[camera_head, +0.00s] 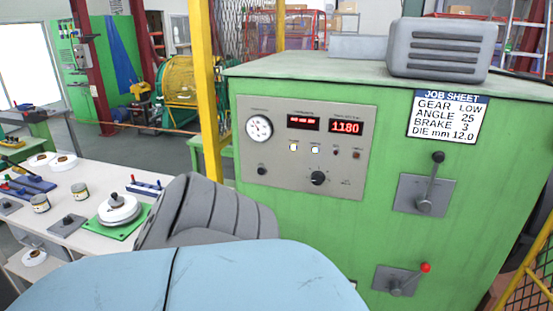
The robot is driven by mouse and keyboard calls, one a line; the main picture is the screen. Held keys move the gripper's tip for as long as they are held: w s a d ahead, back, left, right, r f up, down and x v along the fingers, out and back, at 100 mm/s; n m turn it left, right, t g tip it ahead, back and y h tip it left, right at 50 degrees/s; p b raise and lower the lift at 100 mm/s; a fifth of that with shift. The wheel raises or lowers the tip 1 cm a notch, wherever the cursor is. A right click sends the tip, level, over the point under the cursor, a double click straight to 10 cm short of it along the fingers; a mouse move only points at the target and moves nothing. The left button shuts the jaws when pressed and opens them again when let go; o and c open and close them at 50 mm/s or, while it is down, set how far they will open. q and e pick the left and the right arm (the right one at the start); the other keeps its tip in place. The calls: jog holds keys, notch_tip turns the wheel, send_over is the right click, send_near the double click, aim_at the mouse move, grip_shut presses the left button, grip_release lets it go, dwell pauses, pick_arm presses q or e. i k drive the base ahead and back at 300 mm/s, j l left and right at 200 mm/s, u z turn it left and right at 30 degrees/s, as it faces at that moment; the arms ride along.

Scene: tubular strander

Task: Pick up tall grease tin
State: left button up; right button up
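Neither gripper shows in the picture, and nothing is seen touching the tins.
A white round part with a dark knob (118,209) sits on a green plate right of the tins. Blue racks (26,187) and white discs (63,162) lie on the bench. A large green control cabinet (300,220) and a yellow post (204,90) stand to the right.

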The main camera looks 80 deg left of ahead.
aim_at(40, 204)
jog(key=u, duration=4.15)
jog(key=i+j+u, duration=0.3)
jog(key=i, duration=0.35)
jog(key=i+j+u, duration=0.25)
jog(key=i, duration=0.45)
jog(key=i+j+u, duration=0.1)
jog(key=i+u, duration=0.2)
jog(key=i, duration=0.35)
jog(key=i+z, duration=0.35)
jog(key=i+j+z, duration=0.2)
jog(key=i+z, duration=0.2)
jog(key=i+j+z, duration=0.35)
jog(key=k+l, duration=0.05)
jog(key=l, duration=0.05)
